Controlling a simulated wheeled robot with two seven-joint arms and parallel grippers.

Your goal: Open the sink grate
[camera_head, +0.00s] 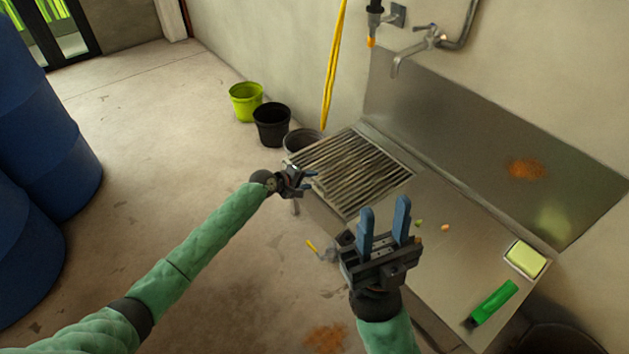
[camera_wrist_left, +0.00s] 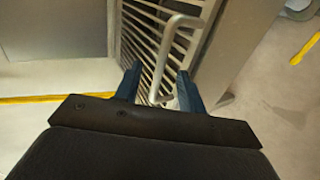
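The sink grate (camera_head: 352,170) is a slatted metal panel lying flat over the left part of the steel sink counter, and looks closed. In the left wrist view its bars (camera_wrist_left: 143,45) show behind a pale bent metal handle (camera_wrist_left: 166,52). My left gripper (camera_head: 313,181) is at the grate's near left edge. In the wrist view its two blue fingers (camera_wrist_left: 157,85) are apart, with the handle's lower end between them; contact cannot be told. My right gripper (camera_head: 385,212) is open and empty, in front of the counter's middle, fingers pointing up in the picture.
A sponge in a dish (camera_head: 525,259) and a green object (camera_head: 493,304) lie on the counter's right side. A tap (camera_head: 415,50) and a yellow hose (camera_head: 334,65) are at the wall. Green (camera_head: 245,102) and black (camera_head: 271,124) buckets stand beyond the grate. Blue barrels (camera_head: 45,130) stand left.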

